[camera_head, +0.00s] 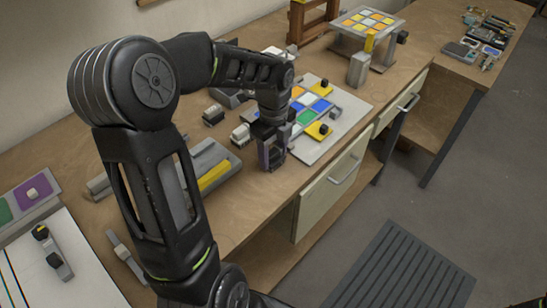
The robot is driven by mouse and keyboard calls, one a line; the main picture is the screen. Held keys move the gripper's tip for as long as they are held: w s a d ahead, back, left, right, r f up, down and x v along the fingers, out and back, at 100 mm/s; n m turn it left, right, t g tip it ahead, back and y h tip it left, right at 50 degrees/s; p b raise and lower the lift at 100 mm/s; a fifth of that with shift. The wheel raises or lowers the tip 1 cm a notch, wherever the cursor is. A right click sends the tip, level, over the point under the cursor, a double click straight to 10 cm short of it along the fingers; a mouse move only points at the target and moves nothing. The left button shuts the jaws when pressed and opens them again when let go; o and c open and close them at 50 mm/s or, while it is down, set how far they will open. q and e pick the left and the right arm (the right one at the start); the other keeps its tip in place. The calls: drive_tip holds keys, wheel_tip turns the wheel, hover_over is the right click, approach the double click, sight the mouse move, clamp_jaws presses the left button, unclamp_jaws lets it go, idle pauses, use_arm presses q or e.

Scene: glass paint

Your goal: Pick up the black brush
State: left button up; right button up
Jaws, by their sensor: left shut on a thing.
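My left gripper (272,160) points down over the front part of the wooden workbench (245,205), just left of the palette board with coloured squares. Its jaws are shut on a small dark thing, which I take to be the black brush; the fingers hide most of it and its outline is hard to make out. My right gripper is out of view.
The palette board (345,125) carries coloured tiles and small dark-knobbed blocks. A grey tray with a yellow bar (213,177) lies left of the gripper. A small raised stand (368,22) is behind. Drawers (330,185) front the bench; a grey slatted mat (400,270) is on the floor.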

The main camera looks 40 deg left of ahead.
sight(273, 151)
use_arm(q)
drive_tip(key=shift+c, duration=1.3)
wheel_tip(273, 151, up, 10)
drive_tip(key=shift+b, duration=0.5)
